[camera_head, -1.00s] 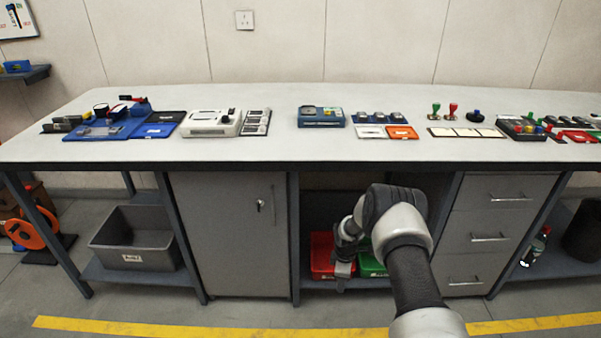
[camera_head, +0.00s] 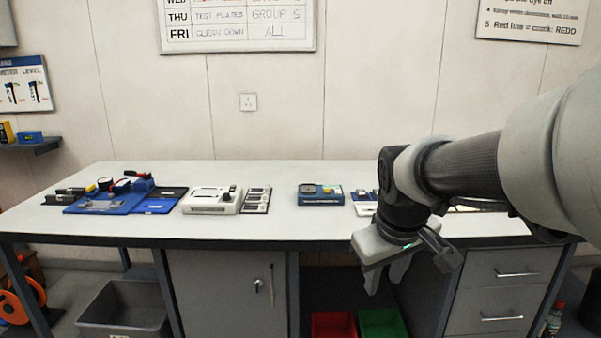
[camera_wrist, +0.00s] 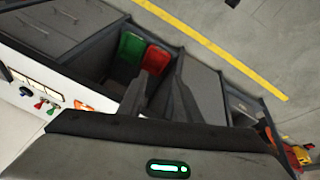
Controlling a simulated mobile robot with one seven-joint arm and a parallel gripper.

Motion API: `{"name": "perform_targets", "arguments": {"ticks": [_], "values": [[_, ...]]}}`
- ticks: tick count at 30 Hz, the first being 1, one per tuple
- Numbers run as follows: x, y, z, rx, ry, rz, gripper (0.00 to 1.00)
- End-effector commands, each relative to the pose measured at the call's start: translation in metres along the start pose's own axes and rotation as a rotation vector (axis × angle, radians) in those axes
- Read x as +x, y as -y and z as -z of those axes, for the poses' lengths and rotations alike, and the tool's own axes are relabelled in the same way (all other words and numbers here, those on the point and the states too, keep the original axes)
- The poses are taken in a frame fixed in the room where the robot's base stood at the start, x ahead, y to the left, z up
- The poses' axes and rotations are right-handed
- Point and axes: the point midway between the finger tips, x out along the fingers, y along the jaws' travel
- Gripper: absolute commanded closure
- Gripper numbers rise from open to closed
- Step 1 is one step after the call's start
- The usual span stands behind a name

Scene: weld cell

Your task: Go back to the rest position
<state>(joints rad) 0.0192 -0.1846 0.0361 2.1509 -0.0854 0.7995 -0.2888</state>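My gripper (camera_head: 384,284) hangs in front of the bench's front edge, right of centre in the head view, with its fingers pointing down. The two fingers stand apart with nothing between them. My arm reaches in from the right and hides part of the bench top's right side.
The workbench (camera_head: 280,222) carries a white device (camera_head: 210,201), a blue device (camera_head: 320,196) and a blue tool tray (camera_head: 100,203). Below stand a red bin (camera_head: 333,325), a green bin (camera_head: 381,323) and a grey bin (camera_head: 125,308). The front middle of the bench top is clear.

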Motion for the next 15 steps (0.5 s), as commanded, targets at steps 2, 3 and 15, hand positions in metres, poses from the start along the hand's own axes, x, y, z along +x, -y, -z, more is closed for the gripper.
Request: {"name": "perform_targets", "arguments": {"ticks": [2,3,15], "values": [[-0.026,0.01,-0.026,0.078,-0.033,-0.002,0.69],[-0.034,0.014,-0.037,0.113,-0.043,0.0,0.69],[-0.068,0.049,-0.118,0.352,-0.121,0.036,0.69]]}}
